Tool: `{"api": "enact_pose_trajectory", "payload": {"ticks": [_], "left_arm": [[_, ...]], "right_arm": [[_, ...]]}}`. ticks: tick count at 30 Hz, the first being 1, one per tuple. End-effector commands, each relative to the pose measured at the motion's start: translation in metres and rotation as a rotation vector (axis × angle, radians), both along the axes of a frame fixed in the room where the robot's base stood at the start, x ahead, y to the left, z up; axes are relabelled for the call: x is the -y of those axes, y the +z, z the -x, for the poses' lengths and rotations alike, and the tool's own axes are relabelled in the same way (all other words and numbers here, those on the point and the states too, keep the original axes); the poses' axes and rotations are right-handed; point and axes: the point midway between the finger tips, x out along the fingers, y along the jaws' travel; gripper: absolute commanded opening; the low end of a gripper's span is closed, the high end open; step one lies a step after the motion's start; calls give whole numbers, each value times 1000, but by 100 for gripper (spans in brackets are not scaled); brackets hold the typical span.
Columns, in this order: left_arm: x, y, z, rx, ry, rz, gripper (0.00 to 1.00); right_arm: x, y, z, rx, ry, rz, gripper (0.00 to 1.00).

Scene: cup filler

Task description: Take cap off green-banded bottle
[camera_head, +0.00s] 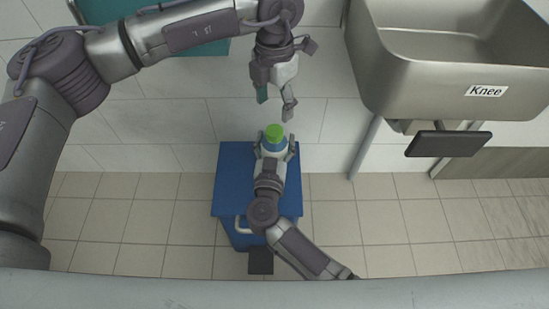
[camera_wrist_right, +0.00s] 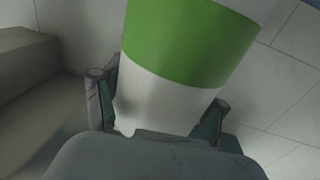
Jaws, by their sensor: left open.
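A blue cart or bin (camera_head: 230,180) stands below the bottle on the tiled floor. A metal sink (camera_head: 400,75) labelled "Knee" is at the upper right, with a black knee pad (camera_head: 448,144) below it. A teal surface (camera_head: 200,50) lies behind my left arm.

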Motion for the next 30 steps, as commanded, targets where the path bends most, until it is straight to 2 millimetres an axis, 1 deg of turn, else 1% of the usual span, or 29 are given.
{"api": "enact_pose_trajectory", "payload": {"ticks": [1, 2, 3, 11, 12, 16, 19, 23, 30], "left_arm": [[0, 0, 0, 0, 0, 0, 64], [0, 0, 0, 0, 0, 0, 64], [0, 0, 0, 0, 0, 0, 64], [0, 0, 0, 0, 0, 0, 64], [0, 0, 0, 0, -1, 0, 64], [0, 0, 0, 0, -51, 0, 64], [0, 0, 0, 0, -168, 0, 64], [0, 0, 0, 0, -421, 0, 64], [0, 0, 0, 0, -966, 0, 64]], "right_arm": [[0, 0, 0, 0, 0, 0, 57], [0, 0, 0, 0, 0, 0, 52], [0, 0, 0, 0, 0, 0, 45], [0, 0, 0, 0, 0, 0, 2], [0, 0, 0, 0, 0, 0, 0], [0, 0, 0, 0, 0, 0, 0], [0, 0, 0, 0, 0, 0, 0], [0, 0, 0, 0, 0, 0, 0], [0, 0, 0, 0, 0, 0, 0]]}}
